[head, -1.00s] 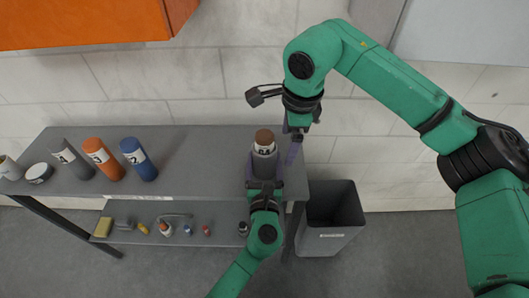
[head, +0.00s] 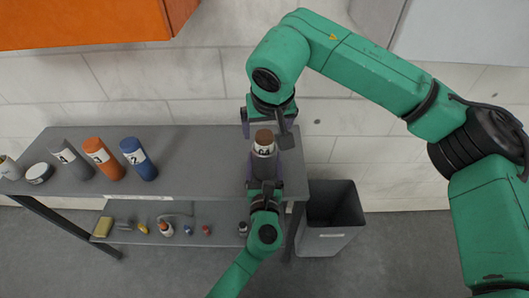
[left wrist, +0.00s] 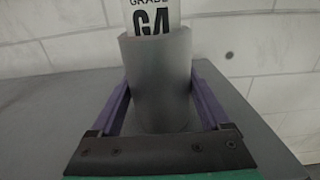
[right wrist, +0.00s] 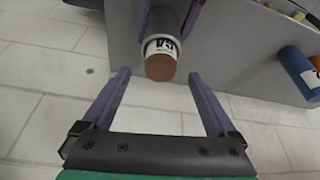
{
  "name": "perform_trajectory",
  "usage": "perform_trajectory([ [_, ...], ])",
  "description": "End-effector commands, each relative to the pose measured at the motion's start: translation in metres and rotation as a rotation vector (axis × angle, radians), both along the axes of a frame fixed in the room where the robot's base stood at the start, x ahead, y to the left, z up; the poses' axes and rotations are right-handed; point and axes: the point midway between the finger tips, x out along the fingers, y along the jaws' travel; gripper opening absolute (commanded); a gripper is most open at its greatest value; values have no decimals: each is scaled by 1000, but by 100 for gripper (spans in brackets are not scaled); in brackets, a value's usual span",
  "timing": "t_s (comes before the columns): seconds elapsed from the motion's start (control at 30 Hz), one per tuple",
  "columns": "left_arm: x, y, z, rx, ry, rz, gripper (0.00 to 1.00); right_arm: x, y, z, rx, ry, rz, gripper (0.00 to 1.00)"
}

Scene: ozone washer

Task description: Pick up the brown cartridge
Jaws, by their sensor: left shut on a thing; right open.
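The brown cartridge (head: 264,136) sits upright in a grey cylindrical holder (head: 265,166) near the right end of the shelf top. Its brown cap and white label reading G4 stick out above the holder. My left gripper (head: 265,186) is shut around the holder from the front; the left wrist view shows its purple fingers on either side of the holder (left wrist: 160,85). My right gripper (head: 266,124) is open and empty, just behind and above the cartridge. In the right wrist view the brown cap (right wrist: 160,68) lies between the open fingertips, with no visible contact.
Grey (head: 73,160), orange (head: 104,160) and blue (head: 139,160) cylinders stand at the left on the grey shelf top (head: 210,160). A lower shelf (head: 140,238) holds several small items. A grey bin (head: 331,220) stands right of the shelf. An orange cabinet (head: 80,22) hangs above.

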Motion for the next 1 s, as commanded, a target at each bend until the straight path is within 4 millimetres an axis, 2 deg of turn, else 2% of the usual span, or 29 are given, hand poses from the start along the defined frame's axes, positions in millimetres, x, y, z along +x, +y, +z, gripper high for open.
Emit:
perform_trajectory([
  [0.1,0,0,-1,1,1,0,16,5,2,-24,-1,5,0,93],
  [0.2,0,0,-1,1,1,0,16,12,3,-38,0,3,-2,93],
  [0.43,0,0,-1,1,1,0,16,14,3,-42,0,1,-1,93],
  [0.47,0,0,-1,1,1,0,16,14,3,-42,0,1,-1,85],
  [0.6,0,0,-1,1,1,0,16,14,3,-42,0,1,-1,32],
  [0.7,0,0,-1,1,1,0,16,14,3,-42,0,1,-1,0],
  [1.0,0,0,-1,1,1,0,16,14,3,-40,2,0,-1,0],
])
